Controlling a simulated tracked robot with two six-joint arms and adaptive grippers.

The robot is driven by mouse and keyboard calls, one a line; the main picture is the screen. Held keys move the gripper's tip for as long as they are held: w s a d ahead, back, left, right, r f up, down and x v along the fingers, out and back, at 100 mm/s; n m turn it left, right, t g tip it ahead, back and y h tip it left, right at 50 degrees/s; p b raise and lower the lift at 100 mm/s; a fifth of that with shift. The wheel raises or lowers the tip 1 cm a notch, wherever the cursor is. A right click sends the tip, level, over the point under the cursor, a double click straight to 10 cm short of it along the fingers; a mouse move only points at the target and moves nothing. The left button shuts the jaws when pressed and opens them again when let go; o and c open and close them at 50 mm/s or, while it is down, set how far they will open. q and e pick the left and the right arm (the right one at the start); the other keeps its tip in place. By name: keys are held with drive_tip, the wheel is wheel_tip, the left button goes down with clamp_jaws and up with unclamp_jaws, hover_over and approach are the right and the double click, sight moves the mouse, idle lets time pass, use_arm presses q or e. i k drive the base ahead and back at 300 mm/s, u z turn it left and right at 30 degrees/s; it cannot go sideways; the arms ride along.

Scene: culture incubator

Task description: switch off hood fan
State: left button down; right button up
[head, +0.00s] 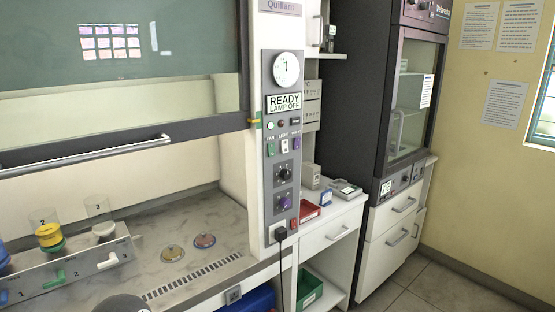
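The hood's grey control panel (268,190) is on the white post right of the hood opening. A green switch (270,150) sits under a small label that seems to read FAN. Beside it are a white switch (284,146) labelled LIGHT and a purple switch (296,143). The switch positions are too small to tell. Above them, a green indicator (271,125) looks lit beside a dark one. The display (284,103) reads READY, LAMP OFF. A round dial (286,69) is at the top.
The glass sash (120,60) with its handle bar (85,155) is raised over the worktop (130,220). A rack with coloured levers (70,270) and two dishes (188,247) are inside. A black plug (280,234) sits low on the panel. A dark incubator (385,100) stands right.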

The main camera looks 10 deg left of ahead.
sight(272, 151)
drive_tip(key=u, duration=0.1)
drive_tip(key=i, duration=0.95)
drive_tip(key=z, duration=0.1)
